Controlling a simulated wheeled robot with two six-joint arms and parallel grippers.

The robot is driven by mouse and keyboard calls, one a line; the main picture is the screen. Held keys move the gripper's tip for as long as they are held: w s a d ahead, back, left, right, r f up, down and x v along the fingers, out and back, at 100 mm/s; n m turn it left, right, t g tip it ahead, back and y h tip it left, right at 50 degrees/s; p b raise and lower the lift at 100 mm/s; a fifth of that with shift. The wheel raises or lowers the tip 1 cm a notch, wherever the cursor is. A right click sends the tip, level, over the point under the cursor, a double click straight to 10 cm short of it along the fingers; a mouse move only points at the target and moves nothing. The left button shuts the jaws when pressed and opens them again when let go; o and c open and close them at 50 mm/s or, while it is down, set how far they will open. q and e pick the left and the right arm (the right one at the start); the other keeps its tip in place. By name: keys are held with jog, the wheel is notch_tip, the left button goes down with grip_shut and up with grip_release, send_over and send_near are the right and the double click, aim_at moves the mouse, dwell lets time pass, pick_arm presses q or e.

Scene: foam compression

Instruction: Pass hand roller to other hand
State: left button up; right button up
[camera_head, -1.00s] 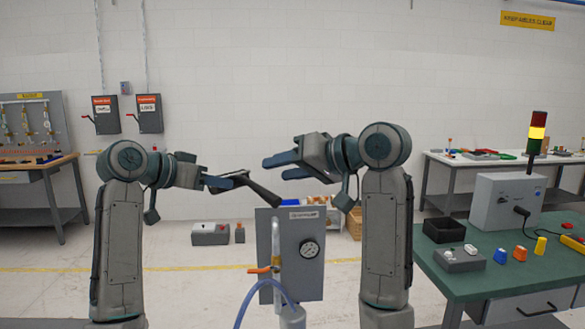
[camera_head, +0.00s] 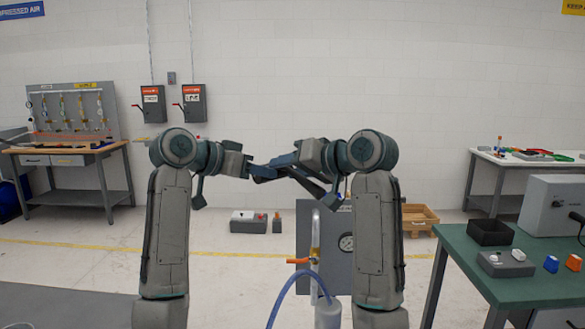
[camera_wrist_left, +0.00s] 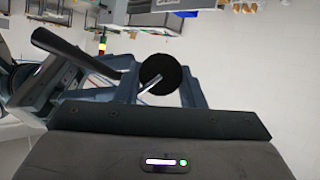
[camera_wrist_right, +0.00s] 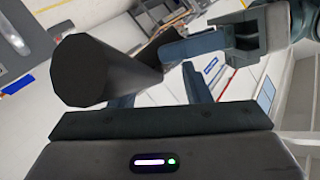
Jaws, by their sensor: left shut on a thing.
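The hand roller (camera_head: 316,190) is dark, with a long handle slanting down to the right in the head view. My left gripper (camera_head: 268,172) is shut on it. In the left wrist view a black round end (camera_wrist_left: 172,72) with a thin metal rod sits between the left fingers. My right gripper (camera_head: 284,165) is right beside the left one, over the roller. In the right wrist view its fingers look apart, and the thick handle (camera_wrist_right: 105,72) lies across the left finger. Whether the right fingers touch it, I cannot tell.
A grey panel stand with a gauge (camera_head: 346,242) and a blue hose stands below the grippers. A green-topped table (camera_head: 470,262) with a black bin (camera_head: 490,232) is at the right. A workbench (camera_head: 70,150) stands far left. A wooden crate (camera_head: 420,218) is on the floor behind.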

grip_shut()
pick_arm(q)
jog(key=o, duration=1.2)
jog(key=shift+c, duration=0.2)
jog(key=shift+s+d, duration=0.1)
jog(key=shift+d, duration=0.05)
jog(key=shift+s, duration=0.1)
pick_arm(e)
jog(key=shift+d, duration=0.1)
